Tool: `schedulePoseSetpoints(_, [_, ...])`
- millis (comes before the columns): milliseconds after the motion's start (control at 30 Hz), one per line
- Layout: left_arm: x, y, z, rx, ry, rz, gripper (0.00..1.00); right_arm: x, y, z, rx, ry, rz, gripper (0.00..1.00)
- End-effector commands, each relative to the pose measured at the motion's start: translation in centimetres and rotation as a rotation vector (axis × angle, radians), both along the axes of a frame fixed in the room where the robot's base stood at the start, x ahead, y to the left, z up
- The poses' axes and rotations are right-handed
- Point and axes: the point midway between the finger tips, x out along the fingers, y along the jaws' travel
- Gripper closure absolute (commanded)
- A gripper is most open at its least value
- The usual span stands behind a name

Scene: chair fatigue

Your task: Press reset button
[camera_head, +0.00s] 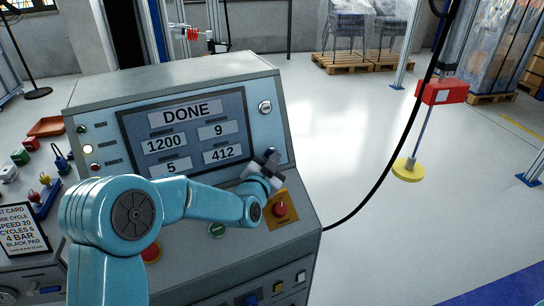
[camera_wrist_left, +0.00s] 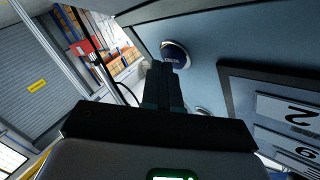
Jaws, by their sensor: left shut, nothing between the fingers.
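The control console (camera_head: 170,72) stands in front of me, and its screen (camera_head: 185,130) reads DONE, 1200, 9, 5 and 412. My left gripper (camera_head: 270,160) is shut and empty at the screen's lower right corner, by the panel face. In the left wrist view my shut fingertips (camera_wrist_left: 164,66) are just beside a round dark blue button (camera_wrist_left: 175,55) with faint lettering that I cannot read. This is likely the reset button. In the head view my gripper mostly hides that spot. I cannot tell whether the fingertips touch the button. My right gripper is not in view.
A red emergency knob (camera_head: 280,209) on a yellow plate sits just below my left gripper. A green button (camera_head: 217,230) and another red knob (camera_head: 151,251) are on the lower panel. A round white control (camera_head: 265,107) is above.

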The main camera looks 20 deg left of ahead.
Motion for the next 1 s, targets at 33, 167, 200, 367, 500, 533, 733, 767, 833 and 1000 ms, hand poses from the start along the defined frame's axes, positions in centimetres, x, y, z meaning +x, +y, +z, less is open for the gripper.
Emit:
schedulePoseSetpoints(33, [0.0, 0.1, 0.0, 0.0, 0.0, 0.001, 1.0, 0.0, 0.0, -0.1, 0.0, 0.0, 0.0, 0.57])
schedulePoseSetpoints(167, [0.2, 0.2, -0.1, 0.0, -0.002, 0.001, 1.0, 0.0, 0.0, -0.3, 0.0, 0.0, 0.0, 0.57])
schedulePoseSetpoints(200, [0.2, 0.2, -0.1, 0.0, -0.002, 0.001, 1.0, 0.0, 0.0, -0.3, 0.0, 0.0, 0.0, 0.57])
schedulePoseSetpoints(367, [0.2, 0.3, 0.0, 0.0, -0.001, 0.002, 1.0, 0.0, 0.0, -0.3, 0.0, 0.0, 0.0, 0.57])
schedulePoseSetpoints(500, [0.2, 0.3, 0.0, -0.001, -0.001, 0.002, 1.0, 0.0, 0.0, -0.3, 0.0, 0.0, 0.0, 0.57])
schedulePoseSetpoints(533, [0.2, 0.3, -0.1, -0.001, -0.001, 0.002, 1.0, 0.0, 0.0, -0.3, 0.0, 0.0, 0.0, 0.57])
schedulePoseSetpoints(733, [-0.2, -0.2, 0.0, -0.002, -0.001, 0.001, 1.0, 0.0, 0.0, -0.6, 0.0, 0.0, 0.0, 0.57])
schedulePoseSetpoints(767, [-0.4, -0.4, 0.0, -0.002, 0.0, 0.0, 1.0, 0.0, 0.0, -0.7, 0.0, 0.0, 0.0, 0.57])
schedulePoseSetpoints(833, [-0.6, -0.6, 0.1, -0.001, -0.001, 0.0, 1.0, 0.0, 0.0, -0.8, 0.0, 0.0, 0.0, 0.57])
schedulePoseSetpoints(1000, [-0.9, -0.9, 0.3, -0.001, 0.0, 0.001, 1.0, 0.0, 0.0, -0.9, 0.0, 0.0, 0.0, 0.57])
